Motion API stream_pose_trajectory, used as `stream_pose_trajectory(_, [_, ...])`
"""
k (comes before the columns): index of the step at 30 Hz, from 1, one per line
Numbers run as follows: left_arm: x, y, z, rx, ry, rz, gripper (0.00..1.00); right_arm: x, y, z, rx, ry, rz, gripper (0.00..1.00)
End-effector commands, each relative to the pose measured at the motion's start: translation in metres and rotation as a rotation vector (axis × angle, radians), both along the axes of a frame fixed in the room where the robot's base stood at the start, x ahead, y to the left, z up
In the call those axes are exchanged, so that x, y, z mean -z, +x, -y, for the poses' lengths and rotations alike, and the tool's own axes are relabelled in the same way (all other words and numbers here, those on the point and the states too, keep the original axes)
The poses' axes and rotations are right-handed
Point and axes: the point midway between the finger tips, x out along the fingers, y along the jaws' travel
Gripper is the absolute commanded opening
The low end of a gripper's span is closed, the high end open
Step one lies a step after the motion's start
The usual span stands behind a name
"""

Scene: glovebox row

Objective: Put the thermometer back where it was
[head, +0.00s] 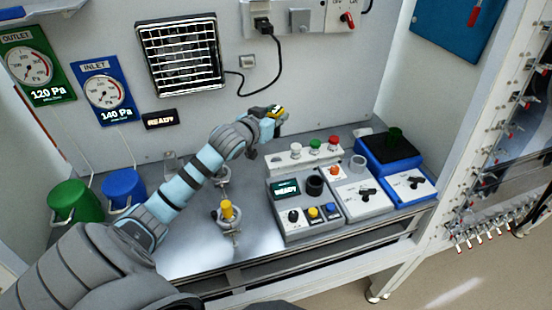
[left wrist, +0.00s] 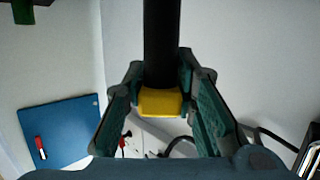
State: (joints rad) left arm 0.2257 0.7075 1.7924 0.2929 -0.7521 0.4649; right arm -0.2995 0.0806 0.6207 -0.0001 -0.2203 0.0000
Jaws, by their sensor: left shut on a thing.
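A black and yellow tool, which I take to be the thermometer, is in my left gripper (head: 276,117). In the left wrist view its yellow block (left wrist: 160,102) sits between the two fingers, with a thick black shaft (left wrist: 162,40) running up out of the picture. In the head view only a small yellow and black part (head: 277,111) shows at the fingers, raised above the bench near the back wall. My left gripper is shut on it. I cannot make out which spot it came from. My right gripper is in neither view.
A yellow-topped valve (head: 227,210) and two buckets are to the left. Bare bench (head: 190,250) lies in front.

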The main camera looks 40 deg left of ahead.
Motion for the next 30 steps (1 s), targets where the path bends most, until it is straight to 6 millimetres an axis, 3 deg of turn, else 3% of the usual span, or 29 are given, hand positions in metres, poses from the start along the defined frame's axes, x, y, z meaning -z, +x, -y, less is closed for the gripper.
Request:
stream_pose_trajectory(1, [0.025,-0.001,0.0,-0.002,-0.004,-0.006,0.0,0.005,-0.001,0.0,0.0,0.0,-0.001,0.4])
stream_pose_trajectory(6, [0.08,0.0,0.001,0.0,-0.003,-0.002,0.0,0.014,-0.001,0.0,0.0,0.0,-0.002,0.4])
stream_pose_trajectory(16, [0.136,0.0,0.001,0.002,-0.001,0.0,0.0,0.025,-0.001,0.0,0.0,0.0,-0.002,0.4])
stream_pose_trajectory(22, [0.138,0.0,0.001,0.002,0.002,0.001,0.0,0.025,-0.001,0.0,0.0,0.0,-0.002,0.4])
stream_pose_trajectory(23, [0.138,0.0,0.001,0.002,0.001,0.0,0.27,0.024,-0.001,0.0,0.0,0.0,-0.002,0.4])
stream_pose_trajectory(24, [0.138,0.0,0.001,0.002,0.001,0.0,0.33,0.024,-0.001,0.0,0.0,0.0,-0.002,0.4])
stream_pose_trajectory(27, [0.138,0.0,0.001,0.002,0.001,0.0,0.45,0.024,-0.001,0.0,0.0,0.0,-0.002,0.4])
stream_pose_trajectory(30, [0.138,0.0,0.001,0.002,0.002,0.001,0.45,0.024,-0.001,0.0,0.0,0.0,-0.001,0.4])
